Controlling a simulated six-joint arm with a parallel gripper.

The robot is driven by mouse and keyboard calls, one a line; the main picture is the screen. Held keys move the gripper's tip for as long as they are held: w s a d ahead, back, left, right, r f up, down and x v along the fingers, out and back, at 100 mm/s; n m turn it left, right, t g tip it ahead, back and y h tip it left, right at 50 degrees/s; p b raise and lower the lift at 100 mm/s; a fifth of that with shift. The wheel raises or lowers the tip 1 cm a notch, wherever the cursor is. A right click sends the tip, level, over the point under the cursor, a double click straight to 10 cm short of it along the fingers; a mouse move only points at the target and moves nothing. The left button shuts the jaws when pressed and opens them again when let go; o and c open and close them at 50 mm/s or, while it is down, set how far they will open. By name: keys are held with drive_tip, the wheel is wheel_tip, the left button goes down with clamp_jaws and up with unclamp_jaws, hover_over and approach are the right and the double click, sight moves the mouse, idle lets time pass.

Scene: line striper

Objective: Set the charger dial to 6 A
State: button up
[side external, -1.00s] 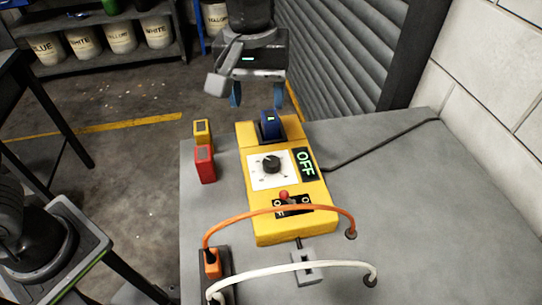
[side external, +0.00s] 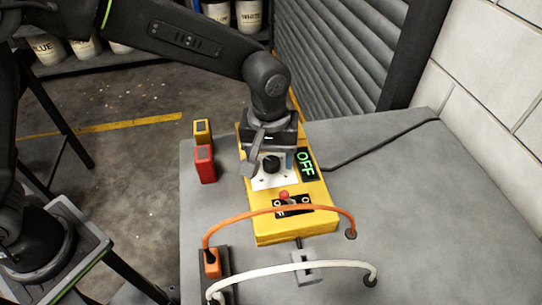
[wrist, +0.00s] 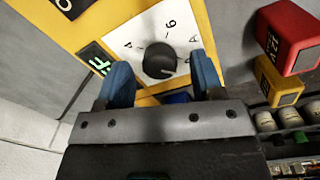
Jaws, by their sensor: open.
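The yellow charger (side external: 262,228) lies on the grey bench. Its black dial (side external: 271,164) sits on a white plate marked with numbers; in the wrist view the dial (wrist: 159,64) shows with a "4", a "6" and an "A" around it. I cannot read the dial's setting surely. A green "OFF" display (side external: 305,163) is lit beside it. My gripper (side external: 274,158) is over the charger at the dial, partly hiding the plate. In the wrist view my gripper (wrist: 158,62) is open, its blue fingers to either side of the dial, apparently not touching it.
A red battery (side external: 204,164) and a yellow battery (side external: 202,132) stand left of the charger. A red-tipped switch (side external: 284,195) is on the charger's near part. An orange cable (side external: 270,211) and a white cable (side external: 320,265) arch in front.

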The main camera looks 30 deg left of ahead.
drive_tip(key=shift+f, duration=0.4)
drive_tip(key=shift+c, duration=0.2)
drive_tip(key=c, duration=0.9)
